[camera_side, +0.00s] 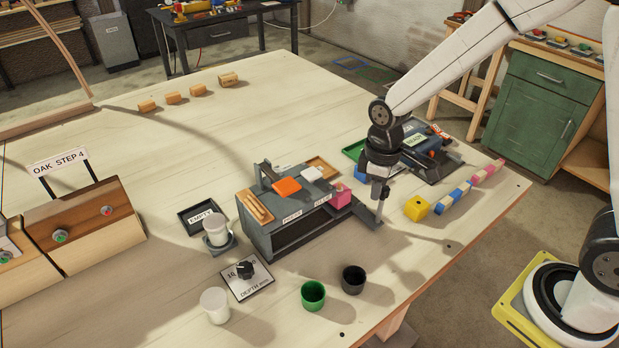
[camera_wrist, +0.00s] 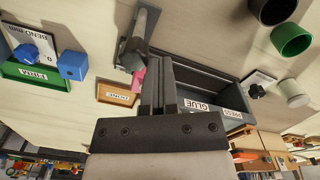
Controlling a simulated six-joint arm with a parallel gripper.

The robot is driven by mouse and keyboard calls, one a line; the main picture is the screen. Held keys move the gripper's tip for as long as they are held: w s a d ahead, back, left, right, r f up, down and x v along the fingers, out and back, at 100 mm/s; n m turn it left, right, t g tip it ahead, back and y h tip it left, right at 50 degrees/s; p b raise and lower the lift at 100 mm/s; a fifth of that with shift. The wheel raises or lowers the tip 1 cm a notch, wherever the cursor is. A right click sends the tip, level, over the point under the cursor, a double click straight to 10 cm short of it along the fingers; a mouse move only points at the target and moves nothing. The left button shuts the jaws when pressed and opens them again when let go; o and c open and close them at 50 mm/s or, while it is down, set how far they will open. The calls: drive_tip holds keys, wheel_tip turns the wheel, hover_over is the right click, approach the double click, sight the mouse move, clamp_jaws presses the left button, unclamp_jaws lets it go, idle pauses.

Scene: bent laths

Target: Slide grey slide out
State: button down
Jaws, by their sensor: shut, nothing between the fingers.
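The grey slide (camera_side: 366,226) is a dark flat strip that sticks out of the right end of a grey box (camera_side: 290,238) in the side view. In the wrist view the slide (camera_wrist: 128,52) shows beyond the fingers, with a pale grey round post (camera_wrist: 146,28) on it. My gripper (camera_side: 381,193) is over the slide's outer end in the side view. In the wrist view its two dark fingers (camera_wrist: 161,60) are together with nothing between them. I cannot tell whether they touch the slide or post. The slide's inner part is hidden.
A pink block (camera_side: 341,195) sits at the box's right end. Green (camera_side: 313,295) and black (camera_side: 353,279) cups stand in front. Bare table lies right of the slide.

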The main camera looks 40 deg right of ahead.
drive_tip(key=shift+d, duration=0.45)
drive_tip(key=shift+a, duration=0.6)
drive_tip(key=shift+r, duration=0.1)
drive_tip(key=shift+r, duration=2.9)
drive_tip(key=shift+s, duration=0.1)
drive_tip(key=s+d+f+m+t, duration=0.2)
drive_tip(key=s+d+f+m, duration=0.2)
drive_tip(key=s+m, duration=0.2)
drive_tip(key=shift+s+t, duration=0.3)
drive_tip(key=shift+s, duration=0.8)
